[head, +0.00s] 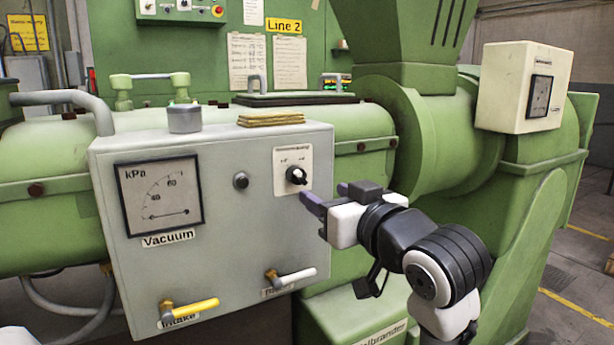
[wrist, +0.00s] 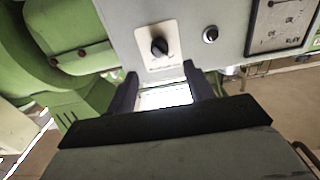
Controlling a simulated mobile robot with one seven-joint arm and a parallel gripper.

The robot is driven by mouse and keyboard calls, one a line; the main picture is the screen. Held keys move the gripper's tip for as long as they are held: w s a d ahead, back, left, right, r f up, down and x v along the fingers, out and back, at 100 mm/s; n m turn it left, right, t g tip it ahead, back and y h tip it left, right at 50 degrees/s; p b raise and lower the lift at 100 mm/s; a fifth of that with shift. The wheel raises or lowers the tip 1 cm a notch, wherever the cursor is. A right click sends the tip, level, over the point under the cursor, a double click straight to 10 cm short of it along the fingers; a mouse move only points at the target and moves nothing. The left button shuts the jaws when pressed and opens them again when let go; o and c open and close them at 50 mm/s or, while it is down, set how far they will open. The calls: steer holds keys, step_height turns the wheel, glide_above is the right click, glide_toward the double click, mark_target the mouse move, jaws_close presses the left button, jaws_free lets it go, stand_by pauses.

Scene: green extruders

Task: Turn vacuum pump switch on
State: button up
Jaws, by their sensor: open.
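The vacuum pump switch (head: 296,175) is a black rotary knob with a white mark on a pale plate, at the right of the grey panel box (head: 230,255). My gripper (head: 326,196) is just right of and slightly below the knob in the head view. It is open and empty. In the wrist view the knob (wrist: 160,46) lies beyond the fingertips (wrist: 160,76), roughly centred between the two dark fingers. The fingers look apart from the knob. The knob's lettering is too small to read.
A vacuum gauge (head: 159,197) and a small round button (head: 241,181) sit left of the switch. A yellow intake lever (head: 190,311) and a white lever (head: 292,278) stick out below. Yellow pads (head: 271,118) lie on top. Green machinery (head: 440,140) stands behind and right.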

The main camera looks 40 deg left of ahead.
mark_target(302, 180)
steer(key=p+x, duration=0.1)
steer(key=x, duration=0.9)
steer(key=shift+p, duration=0.4)
steer(key=c, duration=1)
